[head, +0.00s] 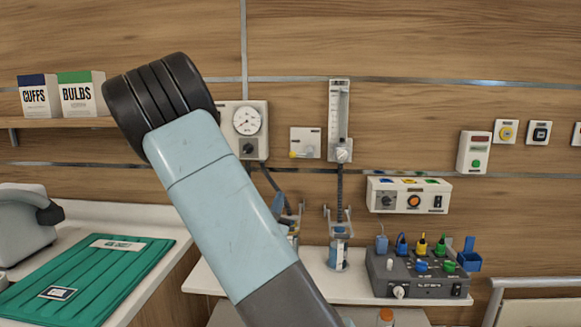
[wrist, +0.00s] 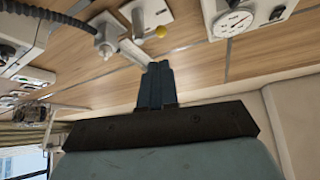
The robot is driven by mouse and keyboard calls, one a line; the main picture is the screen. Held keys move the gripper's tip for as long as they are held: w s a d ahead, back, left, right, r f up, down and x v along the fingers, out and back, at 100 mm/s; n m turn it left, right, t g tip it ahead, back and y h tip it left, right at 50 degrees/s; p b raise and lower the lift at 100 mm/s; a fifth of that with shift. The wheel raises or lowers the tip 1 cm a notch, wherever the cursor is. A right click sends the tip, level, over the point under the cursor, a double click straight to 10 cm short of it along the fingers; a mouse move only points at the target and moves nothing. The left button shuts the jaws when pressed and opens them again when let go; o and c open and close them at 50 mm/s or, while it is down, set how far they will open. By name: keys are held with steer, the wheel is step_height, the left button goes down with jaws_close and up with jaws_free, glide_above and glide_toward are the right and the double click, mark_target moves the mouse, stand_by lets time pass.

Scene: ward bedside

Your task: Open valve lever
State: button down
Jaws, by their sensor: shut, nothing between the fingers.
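The valve lever (head: 294,154) has a yellow knob and lies roughly sideways on a pale wall plate (head: 308,136), knob to the left. The wrist view, which looks upside down, shows the lever's yellow knob (wrist: 161,31) and its plate (wrist: 150,12) beyond my fingers. My gripper (wrist: 154,66) is shut and empty, pointing toward the wall just short of the lever in that picture. A pale bar by the fingertips is unclear; I cannot tell whether it is part of my fingers. I see no clear contact with the lever. In the head view my arm hides most of my gripper.
A gauge box (head: 247,120) is left of the plate and a flowmeter (head: 340,115) with a dark hose is right of it. A control box (head: 408,194) is mounted lower right. Below, a shelf holds a grey device (head: 418,280) with coloured plugs.

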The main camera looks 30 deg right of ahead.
mark_target(292, 156)
steer(key=x, duration=1.4)
steer(key=shift+r, duration=0.1)
steer(key=shift+a+r+m+g+h, duration=0.15)
steer(key=shift+m+g+h, duration=0.15)
steer(key=shift+m, duration=0.2)
steer(key=shift+r+m+g, duration=0.15)
steer(key=shift+m+g, duration=0.25)
steer(key=shift+m, duration=0.1)
